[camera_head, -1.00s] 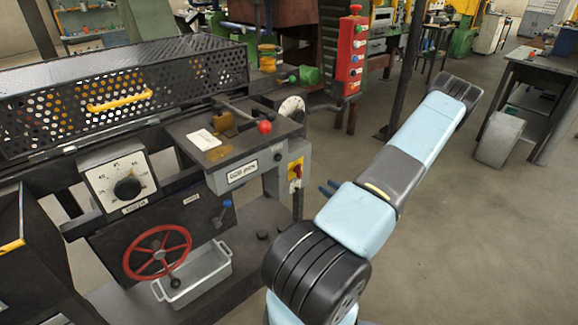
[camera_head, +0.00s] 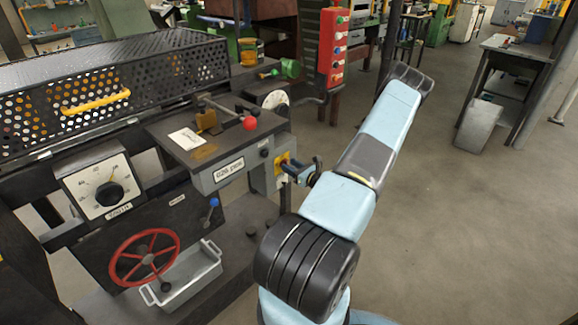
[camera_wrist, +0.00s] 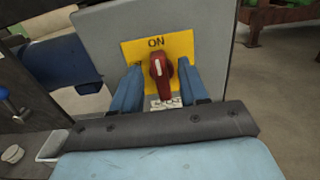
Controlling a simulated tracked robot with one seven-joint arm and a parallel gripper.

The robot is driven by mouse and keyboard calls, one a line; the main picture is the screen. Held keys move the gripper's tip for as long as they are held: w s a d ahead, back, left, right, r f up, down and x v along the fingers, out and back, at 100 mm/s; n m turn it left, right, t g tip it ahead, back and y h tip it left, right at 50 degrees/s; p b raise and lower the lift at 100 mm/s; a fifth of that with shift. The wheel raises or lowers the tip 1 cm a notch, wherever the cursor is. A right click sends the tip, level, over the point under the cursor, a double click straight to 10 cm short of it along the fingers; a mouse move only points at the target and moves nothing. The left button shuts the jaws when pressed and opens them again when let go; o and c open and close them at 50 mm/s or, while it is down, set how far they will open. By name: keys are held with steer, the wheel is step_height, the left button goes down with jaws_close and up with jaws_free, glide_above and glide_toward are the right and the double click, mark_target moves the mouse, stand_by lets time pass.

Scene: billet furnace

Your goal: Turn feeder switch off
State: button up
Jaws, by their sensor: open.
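The feeder switch is a red rotary knob (camera_wrist: 160,72) on a yellow plate (camera_wrist: 185,47) marked ON. The white line on the knob stands upright, pointing toward ON. In the wrist view my gripper (camera_wrist: 158,84) is open, with one blue finger on each side of the knob. I cannot tell whether either finger touches it. In the head view my gripper (camera_head: 301,168) is at the yellow plate (camera_head: 283,161) on the side of the grey machine housing. The knob is mostly hidden there by the fingers.
A lever with a red ball (camera_head: 250,123) stands on the machine top above the switch. A red handwheel (camera_head: 144,257), a metal tray (camera_head: 187,278) and a dial (camera_head: 107,190) are to the left. A red button post (camera_head: 333,50) stands behind. Open floor lies to the right.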

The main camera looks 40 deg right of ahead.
steer(key=shift+w+a, duration=0.1)
steer(key=shift+w, duration=0.7)
jaws_close()
